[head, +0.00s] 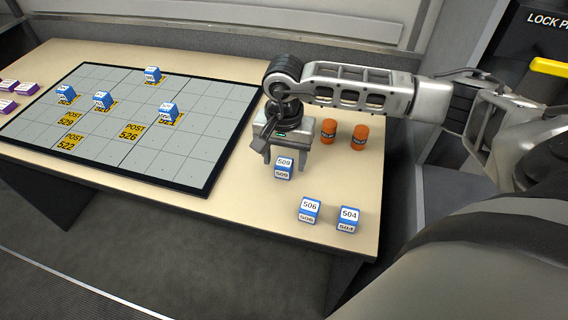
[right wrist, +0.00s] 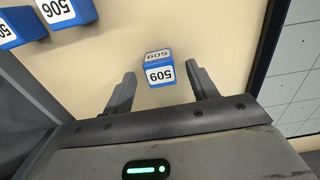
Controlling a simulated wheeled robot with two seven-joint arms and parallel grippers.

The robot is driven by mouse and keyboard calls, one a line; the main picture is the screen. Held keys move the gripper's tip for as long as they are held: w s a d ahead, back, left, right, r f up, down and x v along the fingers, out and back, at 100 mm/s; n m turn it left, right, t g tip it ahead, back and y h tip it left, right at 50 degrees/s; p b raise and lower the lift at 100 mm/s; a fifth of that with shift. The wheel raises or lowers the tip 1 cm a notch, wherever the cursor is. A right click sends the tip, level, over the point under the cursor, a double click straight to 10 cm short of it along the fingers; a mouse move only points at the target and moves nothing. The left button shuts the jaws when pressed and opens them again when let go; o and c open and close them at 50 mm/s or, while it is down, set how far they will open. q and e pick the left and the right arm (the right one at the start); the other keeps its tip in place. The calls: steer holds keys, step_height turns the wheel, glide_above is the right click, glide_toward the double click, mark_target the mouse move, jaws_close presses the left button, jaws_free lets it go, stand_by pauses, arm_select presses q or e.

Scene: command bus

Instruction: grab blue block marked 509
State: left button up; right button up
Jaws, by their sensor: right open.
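The blue block marked 509 (head: 283,170) stands on the tan table, right of the grid board. In the right wrist view the same block 509 (right wrist: 159,69) lies between and just beyond the fingertips, with clear gaps to both sides. My right gripper (head: 284,160) points down over the table, close to block 509. It is open and empty, and its fingers (right wrist: 163,80) show on both sides of the block's line in the wrist view. My left gripper is not in view.
Blue blocks 506 (head: 308,211) and 504 (head: 348,219) stand near the table's front right corner. Two orange canisters (head: 359,137) are behind the gripper. The grid board (head: 205,150) holds several blue blocks and yellow POST labels. Purple blocks (head: 27,88) lie at far left.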

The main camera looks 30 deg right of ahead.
steer(key=shift+f, duration=0.95)
steer(key=c, duration=1.1)
steer(key=shift+o, duration=0.2)
steer(key=shift+r, duration=0.15)
